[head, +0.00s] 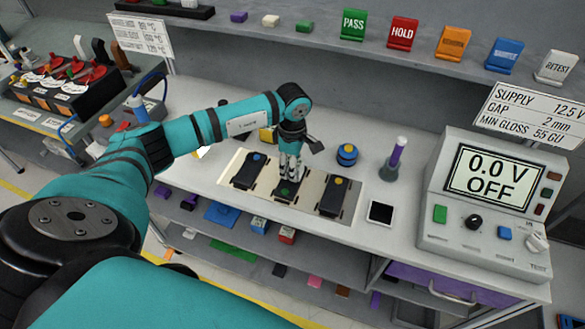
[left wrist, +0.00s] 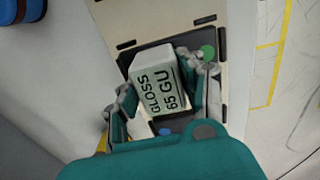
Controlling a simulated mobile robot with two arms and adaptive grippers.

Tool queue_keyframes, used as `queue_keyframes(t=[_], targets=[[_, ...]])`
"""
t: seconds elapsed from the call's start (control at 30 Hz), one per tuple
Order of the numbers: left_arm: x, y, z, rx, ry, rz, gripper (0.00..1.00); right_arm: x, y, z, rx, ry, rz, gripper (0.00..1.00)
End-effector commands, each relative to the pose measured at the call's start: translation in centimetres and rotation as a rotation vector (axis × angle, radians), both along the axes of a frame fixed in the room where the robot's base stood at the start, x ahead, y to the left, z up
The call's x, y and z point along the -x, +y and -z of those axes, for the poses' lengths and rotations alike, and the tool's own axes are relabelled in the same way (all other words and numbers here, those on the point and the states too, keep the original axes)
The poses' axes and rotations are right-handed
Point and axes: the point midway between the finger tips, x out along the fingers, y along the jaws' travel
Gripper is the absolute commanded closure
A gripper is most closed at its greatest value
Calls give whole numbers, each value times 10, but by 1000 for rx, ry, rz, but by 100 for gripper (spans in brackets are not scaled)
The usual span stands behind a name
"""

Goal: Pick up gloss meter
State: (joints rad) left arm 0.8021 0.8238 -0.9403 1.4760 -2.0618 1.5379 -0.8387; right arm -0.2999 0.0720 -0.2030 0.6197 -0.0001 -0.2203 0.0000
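The gloss meter (left wrist: 158,82) is a pale grey box marked "GLOSS 65 GU". In the left wrist view it is over the dark module with a green dot (left wrist: 208,51). My left gripper (left wrist: 163,90) has one finger on each side of the meter, very close to its sides. I cannot tell whether both fingers press on it or whether it is clear of the module. In the head view my left gripper (head: 289,176) points down at the middle module (head: 286,191), and the fingers mostly hide the meter. My right gripper is not in view.
Dark modules with blue (head: 249,171) and yellow (head: 333,197) dots flank the middle one on a pale board. A blue round object (head: 347,154), a flask with a purple stem (head: 392,163) and a supply unit reading "0.0 V OFF" (head: 484,200) stand to the right.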

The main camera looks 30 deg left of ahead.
Motion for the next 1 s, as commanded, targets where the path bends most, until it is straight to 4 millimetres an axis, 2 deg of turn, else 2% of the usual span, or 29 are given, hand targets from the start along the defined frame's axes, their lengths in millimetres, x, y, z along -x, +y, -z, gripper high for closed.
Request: queue_keyframes(t=[0.03,0.2,0.27,0.57,0.83,1.0], targets=[[0,0,0,0,0,0,76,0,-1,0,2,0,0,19],[0,0,0,0,0,0,97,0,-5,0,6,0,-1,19],[0,0,-1,0,-1,0,100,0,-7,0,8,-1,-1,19],[-1,0,-5,1,-2,0,100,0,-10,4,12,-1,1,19],[-2,1,-35,-1,-7,1,100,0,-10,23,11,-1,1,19],[38,5,-35,-3,0,1,100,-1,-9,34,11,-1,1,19]])
